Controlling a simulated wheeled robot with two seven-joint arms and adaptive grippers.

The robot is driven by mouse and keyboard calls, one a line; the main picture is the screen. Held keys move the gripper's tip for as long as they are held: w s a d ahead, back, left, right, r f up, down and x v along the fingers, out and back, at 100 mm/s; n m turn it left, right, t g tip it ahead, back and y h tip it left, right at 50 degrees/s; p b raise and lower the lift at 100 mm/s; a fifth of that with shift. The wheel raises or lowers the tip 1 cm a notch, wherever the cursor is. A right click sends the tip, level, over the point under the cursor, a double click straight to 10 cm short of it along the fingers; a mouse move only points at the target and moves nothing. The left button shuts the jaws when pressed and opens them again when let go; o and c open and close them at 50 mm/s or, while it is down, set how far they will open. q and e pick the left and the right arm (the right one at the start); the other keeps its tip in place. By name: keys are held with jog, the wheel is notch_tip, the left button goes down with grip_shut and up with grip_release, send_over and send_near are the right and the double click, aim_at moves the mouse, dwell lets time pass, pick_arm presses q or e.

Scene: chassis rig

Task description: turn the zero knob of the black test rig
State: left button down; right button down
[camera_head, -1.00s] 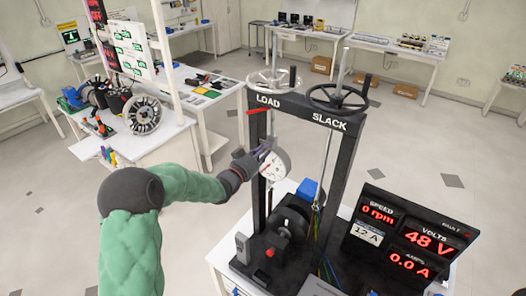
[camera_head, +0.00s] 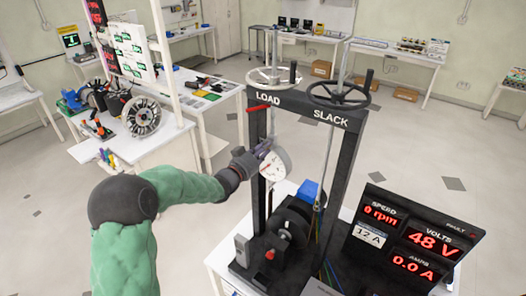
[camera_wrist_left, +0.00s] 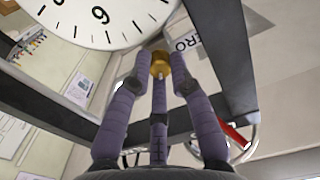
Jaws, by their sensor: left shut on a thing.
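The black test rig (camera_head: 346,150) stands on a white bench, with a round white dial (camera_head: 274,168) hanging between its posts. In the left wrist view a small brass knob (camera_wrist_left: 161,62) sits at the lower rim of the dial (camera_wrist_left: 95,18), beside a label of which "ERO" shows. My left gripper (camera_head: 262,152) is at the upper edge of the dial in the head view. Its purple fingers (camera_wrist_left: 160,72) are closed around the brass knob in the left wrist view. The knob is hidden behind the fingers in the head view. My right gripper is not in view.
Two handwheels top the rig, one pale (camera_head: 274,76) and one black (camera_head: 340,95). A red lever (camera_head: 257,108) sticks out at its upper left. A display panel (camera_head: 410,240) stands at the lower right. Open floor lies behind the rig.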

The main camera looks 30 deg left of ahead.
pick_arm(q)
jog(key=c, duration=1.1)
grip_release()
jog(key=shift+f, duration=0.15)
jog(key=s, duration=0.8)
jog(key=s+a, duration=0.1)
jog(key=s, duration=0.3)
